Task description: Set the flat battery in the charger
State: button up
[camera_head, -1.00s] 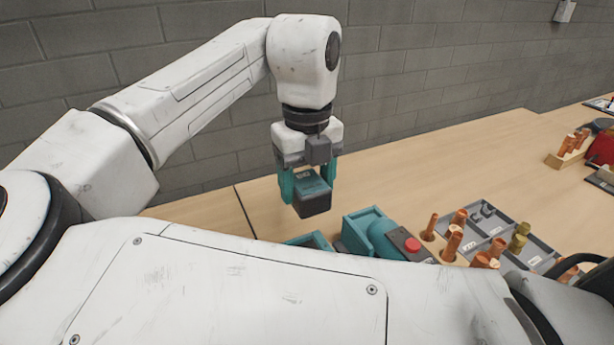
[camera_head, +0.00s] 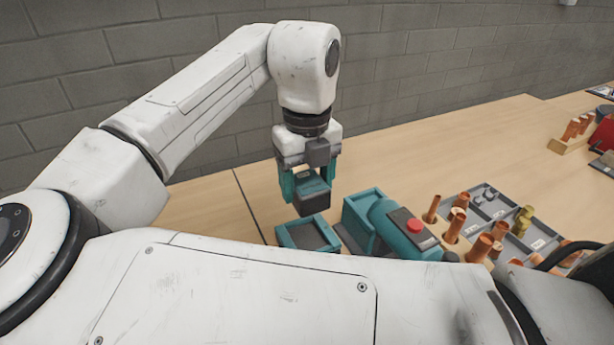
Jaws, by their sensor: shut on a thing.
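My gripper (camera_head: 309,180) is shut on a teal and black battery (camera_head: 312,201) and holds it upright above the wooden bench. Below and in front of it is a teal open-topped box with a dark inside (camera_head: 308,235), which looks like the charger. The front of the box is partly hidden by my own white body.
Copper pipe pieces (camera_head: 455,225) and a grey compartment tray (camera_head: 485,197) are further right. The bench (camera_head: 400,172) behind is clear.

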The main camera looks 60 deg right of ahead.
jog(key=shift+f+b, duration=1.65)
jog(key=shift+f, duration=1.7)
jog(key=shift+f+b, duration=1)
jog(key=shift+f, duration=0.95)
jog(key=o, duration=1.4)
notch_tip(320, 180, up, 11)
jog(key=shift+f+p, duration=0.1)
jog(key=shift+p, duration=0.45)
